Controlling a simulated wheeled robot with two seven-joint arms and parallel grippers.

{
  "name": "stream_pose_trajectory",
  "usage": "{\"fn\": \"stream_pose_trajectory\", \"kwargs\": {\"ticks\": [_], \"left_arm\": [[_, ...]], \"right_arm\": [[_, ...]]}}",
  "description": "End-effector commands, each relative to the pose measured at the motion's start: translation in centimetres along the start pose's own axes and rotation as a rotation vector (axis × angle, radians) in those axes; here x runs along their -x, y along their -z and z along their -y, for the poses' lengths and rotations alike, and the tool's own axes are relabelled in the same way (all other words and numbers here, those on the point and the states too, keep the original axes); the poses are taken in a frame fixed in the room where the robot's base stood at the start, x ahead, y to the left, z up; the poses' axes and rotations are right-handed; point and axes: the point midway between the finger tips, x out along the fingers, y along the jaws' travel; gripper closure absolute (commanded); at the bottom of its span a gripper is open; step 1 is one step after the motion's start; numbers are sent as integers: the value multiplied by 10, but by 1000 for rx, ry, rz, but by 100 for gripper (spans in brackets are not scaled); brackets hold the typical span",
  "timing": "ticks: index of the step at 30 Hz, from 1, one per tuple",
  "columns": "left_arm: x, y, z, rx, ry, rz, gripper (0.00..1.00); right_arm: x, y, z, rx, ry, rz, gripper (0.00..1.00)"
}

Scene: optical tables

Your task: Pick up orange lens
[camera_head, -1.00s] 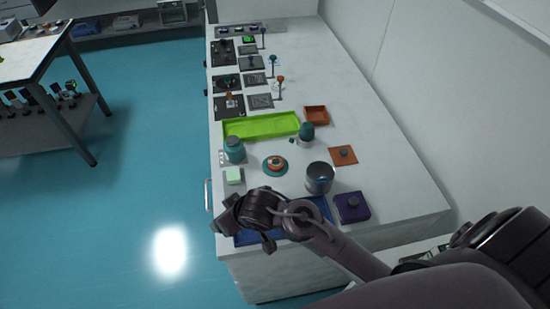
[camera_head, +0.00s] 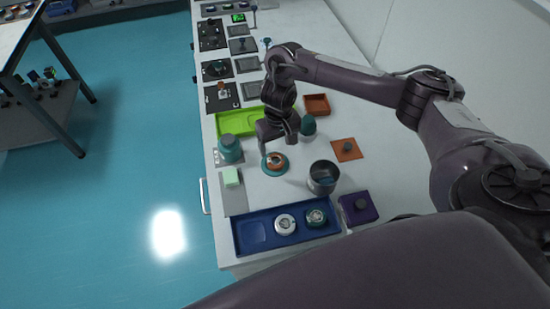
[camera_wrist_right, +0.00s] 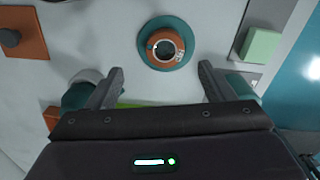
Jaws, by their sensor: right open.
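The orange lens (camera_head: 275,160) is a small round orange piece resting on a round teal base (camera_head: 267,168) on the white table. In the right wrist view the orange lens (camera_wrist_right: 165,48) shows from above, with a dark centre, on the teal base (camera_wrist_right: 191,29). My right gripper (camera_head: 279,147) is just above and behind the lens in the head view. In the right wrist view my right gripper (camera_wrist_right: 161,84) is open and empty, and the lens lies beyond the fingertips, roughly centred between them. My left gripper is not in view.
A grey metal pot (camera_head: 323,178), a teal jar (camera_head: 230,149) and a dark teal bulb-shaped item (camera_head: 308,125) stand close around the lens. A blue tray (camera_head: 243,247) with two round pieces lies in front. A green tray (camera_head: 232,122) is behind, partly hidden by my arm.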

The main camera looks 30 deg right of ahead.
Motion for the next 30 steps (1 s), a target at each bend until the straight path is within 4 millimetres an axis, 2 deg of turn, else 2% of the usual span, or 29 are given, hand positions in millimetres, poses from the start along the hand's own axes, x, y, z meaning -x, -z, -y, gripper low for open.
{"fn": "stream_pose_trajectory", "kwargs": {"ticks": [1,5,10,15,23,30], "left_arm": [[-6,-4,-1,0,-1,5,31],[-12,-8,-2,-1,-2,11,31],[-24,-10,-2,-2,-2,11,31],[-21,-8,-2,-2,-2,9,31],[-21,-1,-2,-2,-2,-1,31],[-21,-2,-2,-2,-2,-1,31]], "right_arm": [[-11,-2,1,1,2,5,24],[-25,-1,3,2,3,3,24],[-53,-2,8,2,4,3,24],[-66,0,6,4,2,0,24],[-67,0,6,5,2,-2,24],[-67,0,6,5,2,-2,56]]}}
